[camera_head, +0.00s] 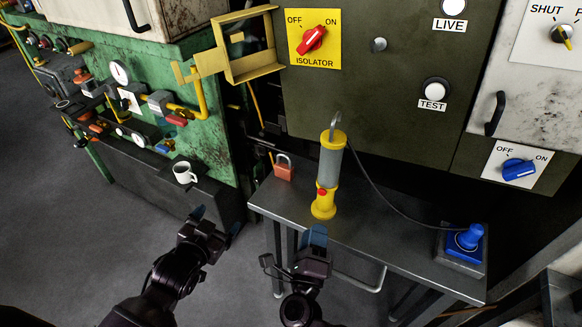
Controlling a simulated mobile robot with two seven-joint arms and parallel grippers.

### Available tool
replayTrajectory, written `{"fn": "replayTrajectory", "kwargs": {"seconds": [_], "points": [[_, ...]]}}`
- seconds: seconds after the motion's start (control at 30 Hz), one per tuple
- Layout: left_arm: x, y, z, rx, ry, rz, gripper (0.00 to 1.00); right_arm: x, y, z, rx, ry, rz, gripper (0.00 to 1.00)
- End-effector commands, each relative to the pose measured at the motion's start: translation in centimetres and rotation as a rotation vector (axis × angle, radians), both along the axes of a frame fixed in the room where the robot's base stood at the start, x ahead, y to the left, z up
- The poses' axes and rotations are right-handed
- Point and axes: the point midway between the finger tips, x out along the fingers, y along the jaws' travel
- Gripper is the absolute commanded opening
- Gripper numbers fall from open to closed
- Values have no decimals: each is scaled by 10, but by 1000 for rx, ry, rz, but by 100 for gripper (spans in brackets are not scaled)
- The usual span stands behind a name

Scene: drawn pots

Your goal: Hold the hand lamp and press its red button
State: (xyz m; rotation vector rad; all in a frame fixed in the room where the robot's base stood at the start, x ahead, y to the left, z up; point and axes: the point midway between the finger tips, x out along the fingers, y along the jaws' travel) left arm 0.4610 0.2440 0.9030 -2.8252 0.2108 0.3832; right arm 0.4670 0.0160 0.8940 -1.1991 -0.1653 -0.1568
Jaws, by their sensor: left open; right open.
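The hand lamp (331,165) stands upright on the grey metal bench (385,238). It has a yellow base, a grey middle, a yellow cap and a hook on top. Its red button (321,191) is low on the side facing me. A dark cord runs from the lamp to a blue plug (469,238) at the bench's right end. My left gripper (214,221) is open and empty, left of the bench and apart from the lamp. My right gripper (310,244) is open and empty, in front of the lamp and just below it in the picture, with no visible contact.
A red padlock (284,172) lies on the bench left of the lamp. A white mug (183,173) sits on a dark box beside the green machine (200,100). A cabinet with switches (405,75) rises behind the bench. A rail (360,282) lines the bench front.

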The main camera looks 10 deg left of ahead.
Motion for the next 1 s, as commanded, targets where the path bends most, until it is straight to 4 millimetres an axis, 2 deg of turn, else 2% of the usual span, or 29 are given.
{"fn": "replayTrajectory", "kwargs": {"seconds": [0.03, 0.1, 0.3, 0.4, 0.6, 0.8, 0.93, 1.0], "points": [[16, -5, 14, 51, -48, -30, 86, 0, 0, 0, 0, 0, 0, 43], [35, -13, 32, 136, -119, -71, 86, 0, 0, 0, 0, 0, 0, 43], [81, -41, 90, 481, -368, -195, 86, 0, 0, 0, -1, 0, 0, 43], [97, -57, 118, 690, -509, -254, 86, 0, 0, 0, -1, 0, 0, 43], [114, -90, 157, 1122, -776, -351, 86, 0, 0, 0, -1, 0, 0, 43], [118, -120, 172, 1569, -1025, -429, 86, 0, 0, 0, -1, 0, 1, 43], [113, -136, 163, 1861, -1171, -482, 86, 0, 0, 0, -1, 0, 0, 43], [108, -142, 152, 2010, -1242, -514, 86, 0, 0, 0, -1, 0, 0, 43]]}}
